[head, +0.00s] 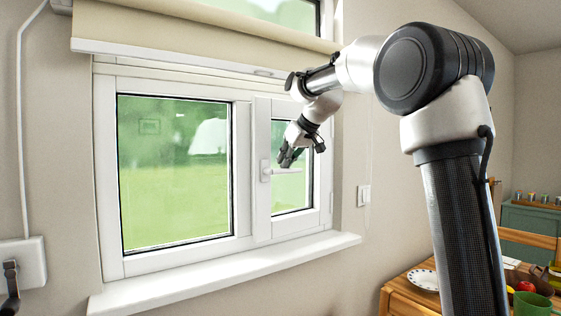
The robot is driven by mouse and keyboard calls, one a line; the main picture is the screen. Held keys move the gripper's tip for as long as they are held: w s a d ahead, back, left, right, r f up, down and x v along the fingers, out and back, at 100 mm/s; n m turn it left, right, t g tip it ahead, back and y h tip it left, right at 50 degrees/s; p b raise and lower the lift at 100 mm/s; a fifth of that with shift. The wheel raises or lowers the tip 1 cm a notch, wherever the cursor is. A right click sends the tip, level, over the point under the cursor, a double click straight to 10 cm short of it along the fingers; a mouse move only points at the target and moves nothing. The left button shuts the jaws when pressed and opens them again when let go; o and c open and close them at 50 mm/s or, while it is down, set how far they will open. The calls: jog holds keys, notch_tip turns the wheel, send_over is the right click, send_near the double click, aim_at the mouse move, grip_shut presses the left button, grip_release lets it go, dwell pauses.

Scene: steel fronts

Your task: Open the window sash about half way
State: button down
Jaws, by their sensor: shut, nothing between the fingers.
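The window sash (262,205) is the white-framed right-hand pane, next to a wider left pane (173,170). It looks slightly proud of the frame at its left edge, but I cannot tell how far it stands open. Its white handle (266,171) is on the sash's left side, with the lever lying level and pointing right. My gripper (287,162) hangs from above in front of the sash, its fingertips just above the lever. It is shut and holds nothing. I cannot tell whether the fingers touch the lever.
A white sill (220,270) runs below the window and looks clear. A partly lowered cream blind (200,28) hangs above.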

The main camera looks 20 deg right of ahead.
jog(key=s+d+n+g+y, duration=0.2)
jog(key=s+d+n, duration=0.3)
jog(key=s+d, duration=0.5)
jog(key=shift+s+d+y, duration=0.3)
jog(key=shift+d+y, duration=0.2)
jog(key=shift+y, duration=0.1)
